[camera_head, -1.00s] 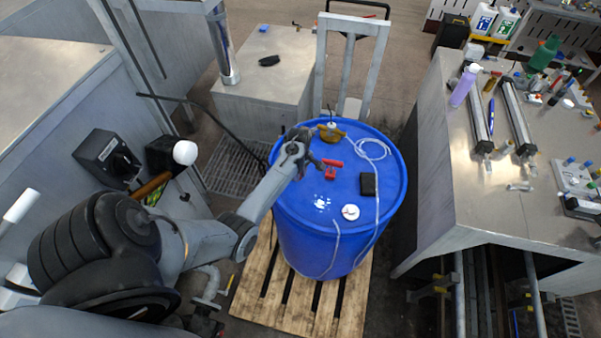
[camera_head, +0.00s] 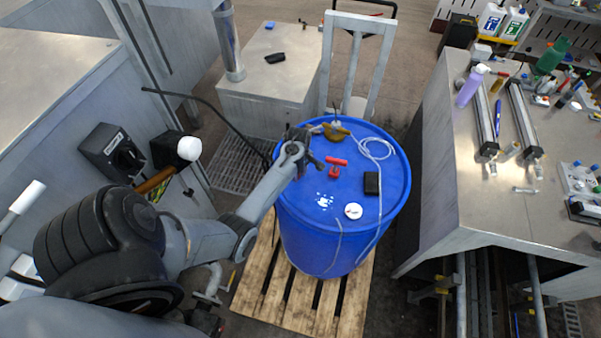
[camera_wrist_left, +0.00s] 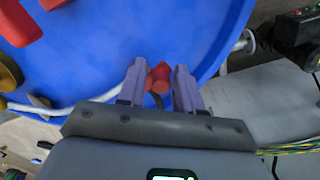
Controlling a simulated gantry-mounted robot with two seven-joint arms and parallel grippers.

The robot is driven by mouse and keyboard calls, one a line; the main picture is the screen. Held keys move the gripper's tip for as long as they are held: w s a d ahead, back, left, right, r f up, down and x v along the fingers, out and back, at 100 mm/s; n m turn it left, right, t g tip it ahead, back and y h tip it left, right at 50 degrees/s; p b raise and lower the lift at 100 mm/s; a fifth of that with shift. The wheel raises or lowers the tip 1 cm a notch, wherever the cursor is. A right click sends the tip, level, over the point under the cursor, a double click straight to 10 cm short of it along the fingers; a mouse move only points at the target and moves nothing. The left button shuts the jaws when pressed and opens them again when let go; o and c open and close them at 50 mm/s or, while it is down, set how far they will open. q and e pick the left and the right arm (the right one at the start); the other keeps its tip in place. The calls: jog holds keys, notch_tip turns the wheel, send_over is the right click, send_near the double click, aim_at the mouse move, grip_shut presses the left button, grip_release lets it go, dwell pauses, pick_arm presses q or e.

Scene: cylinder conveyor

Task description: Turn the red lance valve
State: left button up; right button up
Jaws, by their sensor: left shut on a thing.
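A blue drum (camera_head: 345,228) stands on a wooden pallet. My left gripper (camera_head: 316,162) is over the left part of its lid, tilted, with its fingers toward the drum. In the left wrist view, the purple-grey fingers (camera_wrist_left: 160,88) are shut around a small red piece, which looks like the red lance valve (camera_wrist_left: 160,72). A dark curved part shows below it. In the head view, this piece is hidden by the gripper. A separate red T-shaped fitting (camera_head: 336,169) stands on the lid just right of the gripper. My right gripper is not in view.
A brass-coloured fitting (camera_head: 336,131), a clear hose (camera_head: 384,149), a black box (camera_head: 371,183) and a white cap (camera_head: 353,211) are on the lid. A trolley frame (camera_head: 356,70) stands behind. A metal bench (camera_head: 475,205) is on the right.

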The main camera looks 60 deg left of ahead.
pick_arm(q)
jog(key=shift+o, duration=0.3)
jog(key=shift+s+a, duration=0.4)
jog(key=shift+s, duration=0.2)
jog(key=shift+s+a, duration=0.1)
jog(key=o, duration=0.9)
jog(key=shift+a, duration=0.15)
jog(key=o, duration=0.5)
jog(key=shift+c, duration=0.2)
jog(key=shift+d+r, duration=0.2)
jog(key=shift+r, duration=2.3)
